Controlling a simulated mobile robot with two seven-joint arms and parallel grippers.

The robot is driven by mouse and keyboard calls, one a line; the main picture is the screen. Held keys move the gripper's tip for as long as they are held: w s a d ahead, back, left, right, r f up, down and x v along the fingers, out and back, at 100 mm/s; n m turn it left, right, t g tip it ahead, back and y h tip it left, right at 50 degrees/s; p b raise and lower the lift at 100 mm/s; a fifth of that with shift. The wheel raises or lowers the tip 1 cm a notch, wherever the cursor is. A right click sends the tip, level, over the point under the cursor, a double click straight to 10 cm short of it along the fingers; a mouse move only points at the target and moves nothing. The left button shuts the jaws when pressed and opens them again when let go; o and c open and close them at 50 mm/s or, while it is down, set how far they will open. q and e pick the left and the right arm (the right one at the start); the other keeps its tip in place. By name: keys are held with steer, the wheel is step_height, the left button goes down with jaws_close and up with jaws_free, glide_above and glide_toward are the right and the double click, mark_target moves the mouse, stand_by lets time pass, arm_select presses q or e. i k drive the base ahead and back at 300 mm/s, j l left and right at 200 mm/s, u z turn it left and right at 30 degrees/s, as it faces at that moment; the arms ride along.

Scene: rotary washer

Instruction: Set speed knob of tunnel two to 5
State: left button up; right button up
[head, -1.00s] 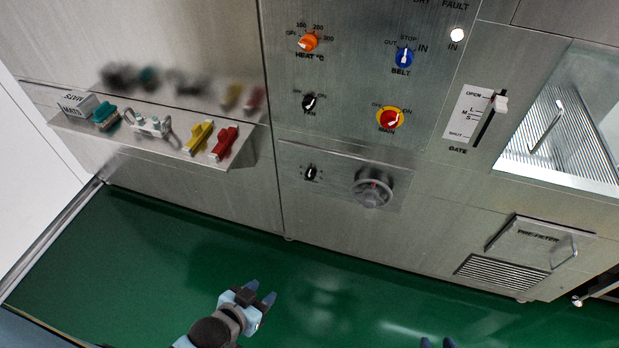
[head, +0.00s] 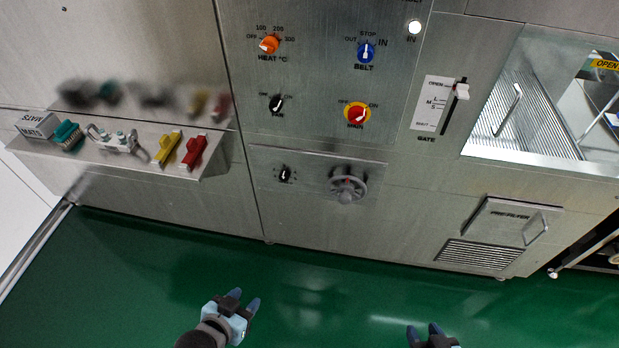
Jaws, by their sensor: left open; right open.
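In the head view a steel control panel (head: 310,110) faces me. No knob carries a label that I can read as tunnel two or speed. Above are an orange heat knob (head: 269,45), a blue belt knob (head: 366,52), a black fan knob (head: 276,103) and a red knob on yellow (head: 357,114). My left gripper (head: 243,305) is open and empty, below the panel. My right gripper (head: 425,333) is open and empty at the bottom edge.
A shelf (head: 110,152) at left holds a mats box (head: 37,125) and teal, grey, yellow and red items. A gate slider (head: 461,92) and an open hatch (head: 540,100) are at right, above a prefilter cover (head: 513,222). The green floor (head: 150,260) looks clear.

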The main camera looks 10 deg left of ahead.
mark_target(284, 176)
steer(key=i+j, duration=0.1)
steer(key=j, duration=0.6)
steer(key=i+j, duration=0.1)
steer(key=j, duration=0.6)
steer(key=i+j+z, duration=0.1)
steer(key=j, duration=1.25)
steer(key=i+j, duration=0.55)
